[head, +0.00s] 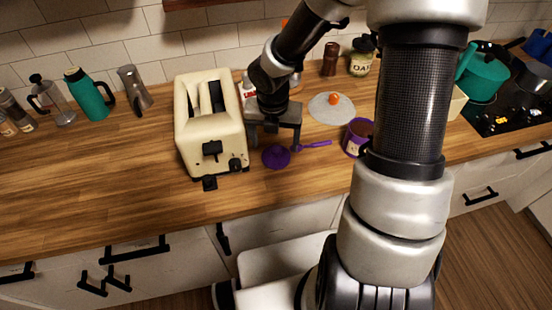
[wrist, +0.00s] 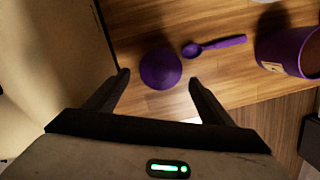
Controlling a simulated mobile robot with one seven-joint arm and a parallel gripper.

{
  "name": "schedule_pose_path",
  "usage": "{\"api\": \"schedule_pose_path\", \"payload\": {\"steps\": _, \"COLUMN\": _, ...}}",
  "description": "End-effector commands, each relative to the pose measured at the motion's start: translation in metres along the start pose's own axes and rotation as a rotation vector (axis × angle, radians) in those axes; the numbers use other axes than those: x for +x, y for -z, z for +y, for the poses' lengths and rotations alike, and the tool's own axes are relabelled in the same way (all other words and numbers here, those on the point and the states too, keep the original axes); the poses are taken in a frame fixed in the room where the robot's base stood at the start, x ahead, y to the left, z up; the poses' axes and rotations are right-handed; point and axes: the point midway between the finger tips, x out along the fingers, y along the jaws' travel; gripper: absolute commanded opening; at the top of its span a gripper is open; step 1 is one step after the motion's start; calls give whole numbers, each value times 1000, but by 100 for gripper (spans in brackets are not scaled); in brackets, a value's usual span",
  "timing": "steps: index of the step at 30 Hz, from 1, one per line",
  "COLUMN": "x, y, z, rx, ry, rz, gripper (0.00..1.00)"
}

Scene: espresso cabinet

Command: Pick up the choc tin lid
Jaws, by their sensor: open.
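The choc tin lid (head: 276,157) is a small round purple disc lying on the wooden counter, just right of the cream toaster. In the wrist view the lid (wrist: 160,69) lies just beyond my fingertips, roughly centred between them. My gripper (head: 272,145) is open and empty, pointing down over the counter above the lid. In the wrist view its two dark fingers (wrist: 158,80) are spread apart. The purple choc tin (head: 354,138) stands open to the right, partly behind my arm; it also shows in the wrist view (wrist: 285,52).
A purple scoop (head: 314,144) lies just right of the lid. The cream toaster (head: 208,125) stands close on the left of my gripper. A grey pan lid with an orange knob (head: 331,110) lies behind. The counter's front edge is near the lid.

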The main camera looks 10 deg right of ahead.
Motion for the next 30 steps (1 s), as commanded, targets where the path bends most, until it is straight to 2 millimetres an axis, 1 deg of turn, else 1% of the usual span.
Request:
{"api": "schedule_pose_path", "payload": {"steps": 4, "x": 12, "y": 0, "z": 0, "rx": 1, "ry": 1, "rz": 1, "gripper": 76}}
{"api": "schedule_pose_path", "payload": {"steps": 9, "x": 40, "y": -2, "z": -2, "rx": -1, "ry": 1, "rz": 3, "gripper": 76}}
{"api": "schedule_pose_path", "payload": {"steps": 12, "x": 50, "y": -2, "z": -1, "rx": -1, "ry": 0, "rz": 2, "gripper": 76}}
{"api": "schedule_pose_path", "payload": {"steps": 15, "x": 54, "y": -2, "z": -2, "rx": 0, "ry": 1, "rz": 1, "gripper": 76}}
{"api": "schedule_pose_path", "payload": {"steps": 21, "x": 53, "y": -3, "z": -2, "rx": 1, "ry": 1, "rz": 0, "gripper": 76}}
{"api": "schedule_pose_path", "payload": {"steps": 23, "x": 53, "y": -3, "z": -2, "rx": 1, "ry": 1, "rz": 0, "gripper": 68}}
{"api": "schedule_pose_path", "payload": {"steps": 24, "x": 53, "y": -3, "z": -2, "rx": 1, "ry": 1, "rz": 0, "gripper": 61}}
{"api": "schedule_pose_path", "payload": {"steps": 27, "x": 53, "y": -3, "z": -2, "rx": 1, "ry": 1, "rz": 0, "gripper": 45}}
{"api": "schedule_pose_path", "payload": {"steps": 30, "x": 53, "y": -3, "z": -2, "rx": 1, "ry": 1, "rz": 0, "gripper": 45}}
